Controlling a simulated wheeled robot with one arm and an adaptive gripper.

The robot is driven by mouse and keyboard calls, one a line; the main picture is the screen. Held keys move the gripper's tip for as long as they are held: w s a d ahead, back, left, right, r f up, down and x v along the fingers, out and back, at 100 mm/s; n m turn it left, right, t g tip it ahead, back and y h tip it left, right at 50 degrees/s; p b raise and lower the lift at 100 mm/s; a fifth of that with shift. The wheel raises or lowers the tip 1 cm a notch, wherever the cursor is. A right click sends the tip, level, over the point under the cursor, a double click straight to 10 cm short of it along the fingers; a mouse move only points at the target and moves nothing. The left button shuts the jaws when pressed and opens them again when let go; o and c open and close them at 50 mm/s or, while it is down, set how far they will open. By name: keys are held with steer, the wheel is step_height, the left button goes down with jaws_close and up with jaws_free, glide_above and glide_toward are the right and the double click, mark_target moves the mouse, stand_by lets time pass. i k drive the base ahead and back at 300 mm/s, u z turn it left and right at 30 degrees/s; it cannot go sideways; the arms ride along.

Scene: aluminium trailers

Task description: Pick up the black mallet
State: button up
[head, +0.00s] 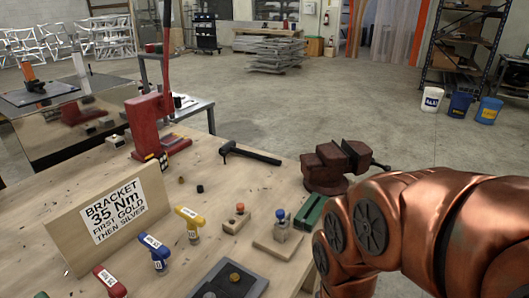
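The black mallet (252,154) lies flat on the wooden workbench (215,185) in the head view, near the bench's far edge. Its head is at the left end and its handle runs to the right, slightly towards me. It stands clear of other things, with the rusty red vise (335,165) to its right. My copper-coloured arm fills the lower right of the view. My gripper is outside the picture, so its state and its distance from the mallet do not show.
A red press (155,125) stands left of the mallet. Yellow (191,221), blue (153,252) and red (108,282) T-handled tools stand nearer, beside a bracket sign (110,212). Two small blocks with red and blue knobs and a green bar (312,213) are in front of the vise.

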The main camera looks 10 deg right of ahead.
mark_target(230, 145)
steer(key=z, duration=2)
steer(key=i, duration=2)
steer(key=u, duration=3.8)
steer(key=i, duration=0.5)
steer(key=u, duration=0.15)
